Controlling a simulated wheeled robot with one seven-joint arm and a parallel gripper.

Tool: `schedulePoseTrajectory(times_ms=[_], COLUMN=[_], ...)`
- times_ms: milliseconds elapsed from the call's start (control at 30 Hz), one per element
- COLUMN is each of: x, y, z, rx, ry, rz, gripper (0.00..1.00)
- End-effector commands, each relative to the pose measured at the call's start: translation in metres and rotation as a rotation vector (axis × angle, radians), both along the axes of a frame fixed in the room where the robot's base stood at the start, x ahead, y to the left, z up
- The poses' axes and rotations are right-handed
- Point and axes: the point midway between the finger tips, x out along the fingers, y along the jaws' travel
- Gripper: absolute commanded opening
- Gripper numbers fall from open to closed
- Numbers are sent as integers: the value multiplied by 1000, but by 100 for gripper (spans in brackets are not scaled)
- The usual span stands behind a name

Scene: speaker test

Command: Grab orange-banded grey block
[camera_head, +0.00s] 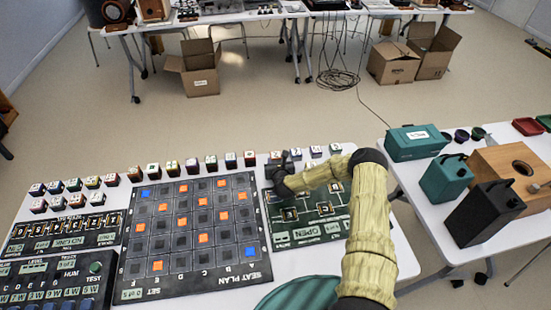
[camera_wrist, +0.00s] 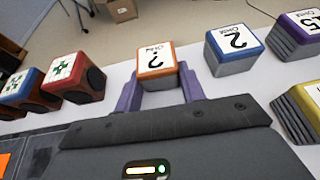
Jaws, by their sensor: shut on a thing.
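The orange-banded grey block (camera_wrist: 157,60) has a white top with a dark question mark and small print, seen in the wrist view. My gripper (camera_wrist: 160,84) has its two purple fingers on either side of this block, shut on it. In the head view my gripper (camera_head: 279,168) is at the back edge of the near table, at the row of small blocks. The held block is small there and partly covered by my gripper.
A blue-banded block (camera_wrist: 234,52) stands close right of the held block, with purple-banded (camera_wrist: 296,36) and yellow-banded (camera_wrist: 300,110) blocks beyond. A red block (camera_wrist: 72,76) is to the left. The seat plan board (camera_head: 190,287) and a green board (camera_head: 300,236) lie in front.

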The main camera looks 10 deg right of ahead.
Motion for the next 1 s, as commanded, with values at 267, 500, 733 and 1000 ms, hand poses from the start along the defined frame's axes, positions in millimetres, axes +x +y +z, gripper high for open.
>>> schedulePoseTrajectory(times_ms=[267,500,733,1000], x=[0,1,0,0], y=[0,-1,0,0], z=[6,43,86,101], rx=[0,1,0,-1], ry=[-1,-5,-3,0], rz=[0,0,0,0], gripper=[16,16,16,16])
